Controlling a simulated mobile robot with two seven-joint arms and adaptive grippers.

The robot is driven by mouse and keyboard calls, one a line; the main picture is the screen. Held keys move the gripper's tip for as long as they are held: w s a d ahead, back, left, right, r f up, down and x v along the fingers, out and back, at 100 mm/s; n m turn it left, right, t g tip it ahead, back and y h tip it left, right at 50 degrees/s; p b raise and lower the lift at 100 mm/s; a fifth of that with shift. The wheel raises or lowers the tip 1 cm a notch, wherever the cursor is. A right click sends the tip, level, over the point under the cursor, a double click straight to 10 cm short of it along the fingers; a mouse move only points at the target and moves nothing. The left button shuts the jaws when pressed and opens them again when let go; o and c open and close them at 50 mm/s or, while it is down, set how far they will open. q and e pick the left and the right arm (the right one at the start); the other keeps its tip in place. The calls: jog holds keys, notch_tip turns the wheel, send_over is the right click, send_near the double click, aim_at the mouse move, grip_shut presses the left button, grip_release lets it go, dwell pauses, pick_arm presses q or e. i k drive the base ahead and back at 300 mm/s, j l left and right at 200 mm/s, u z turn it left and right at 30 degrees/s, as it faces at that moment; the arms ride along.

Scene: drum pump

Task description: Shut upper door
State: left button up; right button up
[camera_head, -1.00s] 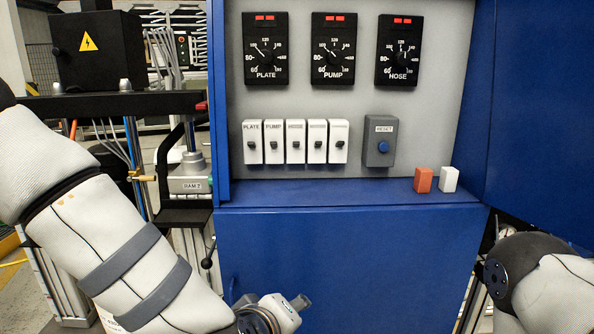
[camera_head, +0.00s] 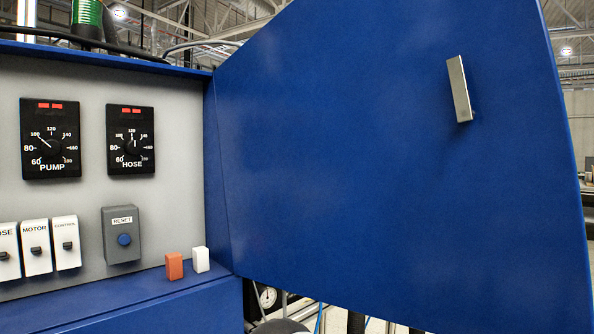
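The upper door (camera_head: 340,165) is a large blue panel that stands wide open, hinged at the right side of the blue cabinet (camera_head: 100,310). A metal handle (camera_head: 459,90) is fixed near the door's upper right, towards its free edge. Neither gripper shows in the head view. A small rounded dark part of my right arm shows at the bottom edge, below the door. The door's lower edge is partly out of view.
The open compartment holds a PUMP dial (camera_head: 50,138), a HOSE dial (camera_head: 131,138), several white switches and a grey reset box (camera_head: 121,235). An orange block (camera_head: 174,266) and a white block (camera_head: 200,259) sit on its ledge. A gauge (camera_head: 267,297) shows below the door.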

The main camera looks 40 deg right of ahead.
aim_at(353, 181)
jog(key=k+l, duration=0.1)
jog(key=l, duration=0.3)
jog(key=k+l+u, duration=0.15)
jog(key=l, duration=0.25)
jog(key=k+l, duration=0.1)
jog(key=l, duration=0.3)
jog(key=k+l+u, duration=0.1)
jog(key=l, duration=0.3)
jog(key=k+l+u, duration=0.15)
jog(key=l, duration=0.3)
jog(key=k+l+u, duration=0.1)
jog(key=l, duration=0.3)
